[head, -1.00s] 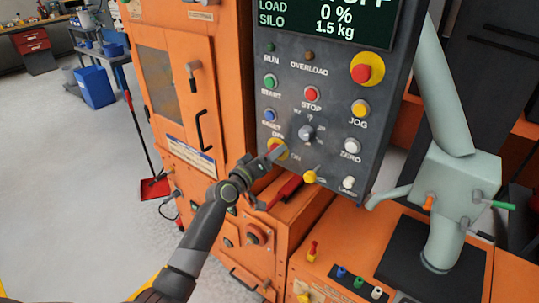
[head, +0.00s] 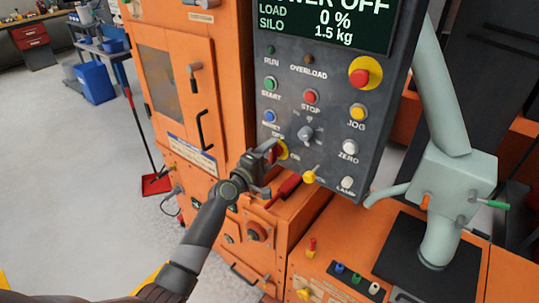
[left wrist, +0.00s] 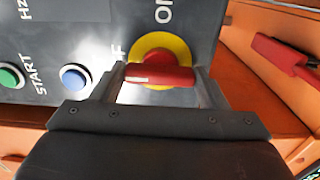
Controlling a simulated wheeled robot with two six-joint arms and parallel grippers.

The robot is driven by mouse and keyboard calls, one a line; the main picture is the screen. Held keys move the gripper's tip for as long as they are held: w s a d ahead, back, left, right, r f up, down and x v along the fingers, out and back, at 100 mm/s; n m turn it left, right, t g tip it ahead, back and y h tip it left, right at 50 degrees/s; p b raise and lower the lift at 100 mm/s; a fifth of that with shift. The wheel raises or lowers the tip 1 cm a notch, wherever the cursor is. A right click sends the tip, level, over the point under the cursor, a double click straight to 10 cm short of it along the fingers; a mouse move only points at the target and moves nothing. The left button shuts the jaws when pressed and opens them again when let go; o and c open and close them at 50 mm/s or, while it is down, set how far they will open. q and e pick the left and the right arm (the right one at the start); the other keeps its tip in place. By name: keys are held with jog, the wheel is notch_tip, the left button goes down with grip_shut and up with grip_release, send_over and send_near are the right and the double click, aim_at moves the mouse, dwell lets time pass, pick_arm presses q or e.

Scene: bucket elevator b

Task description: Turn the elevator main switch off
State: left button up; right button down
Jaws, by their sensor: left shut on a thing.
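The main switch is a red handle on a yellow ring (head: 284,150), low on the left of the dark control panel. In the left wrist view, the red handle (left wrist: 160,76) lies between the two fingers of my left gripper (left wrist: 155,82), which is shut on it. The handle's white mark is at the end toward the partly hidden OFF label; ON is a quarter turn away. In the head view, my left gripper (head: 269,153) covers much of the handle. The display (head: 330,22) ends in "WER OFF". My right gripper is not in view.
Close by on the panel are a blue button (head: 270,116), a grey selector knob (head: 305,134) and a yellow toggle (head: 309,176). A red emergency button (head: 362,76) sits higher right. A red lever (head: 284,190) lies just below the panel. Open floor is at the left.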

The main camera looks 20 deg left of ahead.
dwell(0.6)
pick_arm(q)
jog(key=o, duration=1)
jog(key=v, duration=1.7)
jog(key=shift+s+b, duration=0.2)
jog(key=shift+b, duration=0.25)
jog(key=shift+a, duration=0.1)
